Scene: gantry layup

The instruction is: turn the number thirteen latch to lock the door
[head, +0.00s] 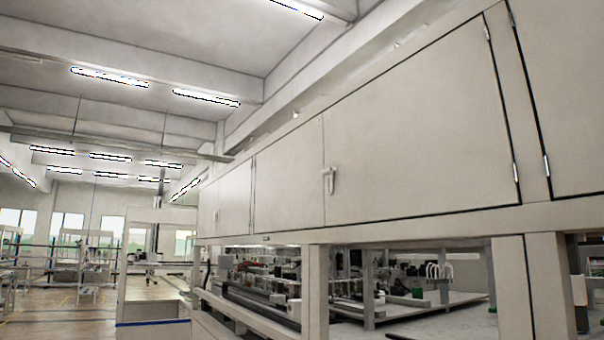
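A small pale latch (329,180) sits at the seam between two upper cabinet doors, near the middle of the head view. Its handle part hangs downward. No number can be read on or beside it. The large door (410,125) to its right and the narrower door (288,180) to its left both look closed, nearly flush with the frame. Neither of my grippers shows in this view.
Below the doors, a frame post (316,290) and a beam border an open bay with a pale worktop (440,312) and small equipment. Hinges (516,172) line the large door's right edge. A clear floor aisle (75,318) runs along the left, with workstations beyond.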

